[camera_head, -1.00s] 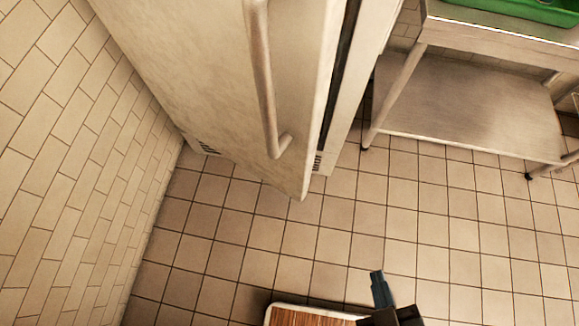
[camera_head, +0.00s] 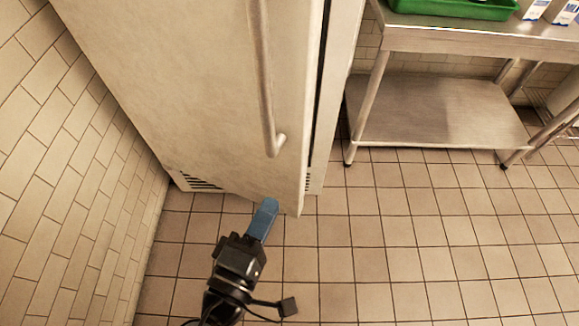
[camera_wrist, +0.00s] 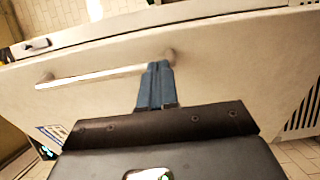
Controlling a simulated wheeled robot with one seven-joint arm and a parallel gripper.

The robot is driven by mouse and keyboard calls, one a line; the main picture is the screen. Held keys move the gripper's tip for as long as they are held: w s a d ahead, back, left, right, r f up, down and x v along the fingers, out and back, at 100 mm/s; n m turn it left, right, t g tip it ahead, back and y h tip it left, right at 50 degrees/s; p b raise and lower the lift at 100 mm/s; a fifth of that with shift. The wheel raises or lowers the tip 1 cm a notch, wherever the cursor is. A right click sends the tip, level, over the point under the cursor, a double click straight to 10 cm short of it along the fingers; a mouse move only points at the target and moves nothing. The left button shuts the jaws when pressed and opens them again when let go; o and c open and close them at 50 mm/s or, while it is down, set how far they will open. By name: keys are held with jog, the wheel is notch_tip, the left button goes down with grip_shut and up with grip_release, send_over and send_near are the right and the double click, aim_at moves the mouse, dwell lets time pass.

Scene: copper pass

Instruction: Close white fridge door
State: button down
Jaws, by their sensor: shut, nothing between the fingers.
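The white fridge door (camera_head: 200,90) stands slightly ajar in the head view, with a dark gap along its right edge. Its long vertical handle (camera_head: 262,85) is on the right part of the door. My gripper (camera_head: 265,207) is shut and empty, with its blue fingers in front of the door's lower part, below the handle. In the wrist view the door (camera_wrist: 225,60) fills most of the picture, and the gripper's blue fingers (camera_wrist: 156,75) overlap the end of the handle (camera_wrist: 90,77). I cannot tell whether the fingertips touch the door.
A steel table (camera_head: 440,112) with a lower shelf stands right of the fridge, with a green tray (camera_head: 455,10) and cartons (camera_head: 563,10) on top. A tiled wall (camera_head: 60,190) runs along the left. The tiled floor (camera_head: 420,250) in front is clear.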

aim_at(304, 139)
jog(key=p+x, duration=0.1)
jog(key=x, duration=1.3)
jog(key=shift+d, duration=0.1)
jog(key=a+b+x, duration=0.1)
jog(key=b+x, duration=0.4)
jog(key=x, duration=1)
jog(key=shift+w, duration=0.3)
jog(key=shift+s, duration=0.1)
